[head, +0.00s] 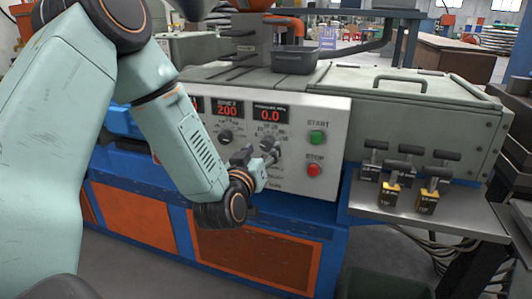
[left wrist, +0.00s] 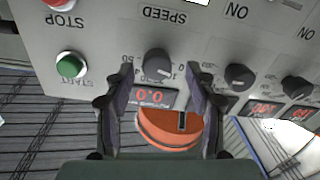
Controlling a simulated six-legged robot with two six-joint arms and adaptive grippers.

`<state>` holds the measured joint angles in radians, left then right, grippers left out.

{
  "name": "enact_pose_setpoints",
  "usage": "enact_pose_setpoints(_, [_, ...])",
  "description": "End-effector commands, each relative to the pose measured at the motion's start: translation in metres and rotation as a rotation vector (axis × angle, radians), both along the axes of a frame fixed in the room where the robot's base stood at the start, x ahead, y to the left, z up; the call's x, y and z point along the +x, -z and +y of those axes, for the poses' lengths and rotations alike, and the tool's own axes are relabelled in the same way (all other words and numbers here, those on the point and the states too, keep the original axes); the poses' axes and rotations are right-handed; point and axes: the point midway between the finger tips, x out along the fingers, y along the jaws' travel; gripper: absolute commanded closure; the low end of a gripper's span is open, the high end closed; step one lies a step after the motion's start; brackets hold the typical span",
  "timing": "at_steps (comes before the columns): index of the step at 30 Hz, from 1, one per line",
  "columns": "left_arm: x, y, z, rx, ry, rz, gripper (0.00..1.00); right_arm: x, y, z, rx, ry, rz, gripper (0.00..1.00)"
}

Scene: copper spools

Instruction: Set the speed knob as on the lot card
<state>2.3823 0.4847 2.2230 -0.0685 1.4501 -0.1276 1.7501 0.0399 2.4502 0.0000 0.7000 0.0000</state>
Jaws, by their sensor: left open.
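The speed knob (left wrist: 157,60) is a dark grey dial on the pale control panel, with a numbered scale around it. The left wrist view shows the panel upside down, with the word SPEED beside the knob. My left gripper (left wrist: 159,78) is open, its fingers on either side of the knob with gaps showing; I cannot tell whether the tips reach its depth. In the head view my left gripper (head: 268,155) is in front of the panel (head: 328,150) and partly covers the knob area. I cannot make out a readable lot card. My right gripper is out of view.
A green START button (head: 317,137) and red STOP button (head: 313,170) sit right of the knob. More knobs, such as one (head: 225,137), are to the left. Several black-handled tools stand on a metal shelf (head: 435,215) at right.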

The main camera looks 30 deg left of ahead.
Motion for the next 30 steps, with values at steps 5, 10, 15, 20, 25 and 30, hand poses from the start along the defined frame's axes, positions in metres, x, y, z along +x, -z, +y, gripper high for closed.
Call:
enact_pose_setpoints(5, [0.018,0.001,0.003,0.001,0.003,-0.001,0.44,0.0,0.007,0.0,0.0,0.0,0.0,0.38])
enact_pose_setpoints(10, [0.024,0.0,0.003,0.001,0.002,0.001,0.44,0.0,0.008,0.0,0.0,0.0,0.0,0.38])
enact_pose_setpoints(15, [0.024,0.0,0.002,0.0,0.002,0.001,0.44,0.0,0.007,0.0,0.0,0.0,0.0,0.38])
enact_pose_setpoints(20, [0.024,0.0,0.001,0.001,0.002,0.002,0.56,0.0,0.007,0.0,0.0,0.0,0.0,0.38])
enact_pose_setpoints(25, [0.024,0.0,0.002,0.001,0.002,0.002,0.7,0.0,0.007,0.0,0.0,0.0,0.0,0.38])
enact_pose_setpoints(30, [0.023,0.0,0.002,0.0,0.001,0.002,0.85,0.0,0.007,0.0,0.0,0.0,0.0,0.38])
